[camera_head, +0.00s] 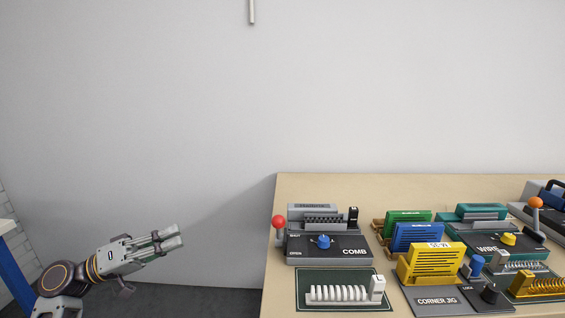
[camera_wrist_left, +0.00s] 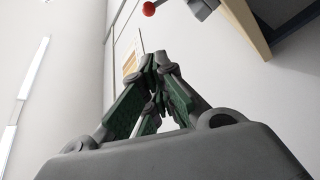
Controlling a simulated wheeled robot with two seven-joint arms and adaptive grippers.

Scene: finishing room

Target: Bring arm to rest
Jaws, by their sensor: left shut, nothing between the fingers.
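My left gripper (camera_head: 168,240) is at the lower left of the head view, in the air to the left of the workbench and clear of it. It is shut and empty. In the left wrist view its fingers (camera_wrist_left: 155,65) meet at the tips with nothing between them. My right gripper is in neither view.
The wooden workbench (camera_head: 350,185) fills the lower right. Its left end holds the COMB machine (camera_head: 330,252) with a red-knobbed lever (camera_head: 279,222), which sticks out near the left edge. A corner jig (camera_head: 436,300) and other machines stand rightward. A blue post (camera_head: 15,275) is at far left.

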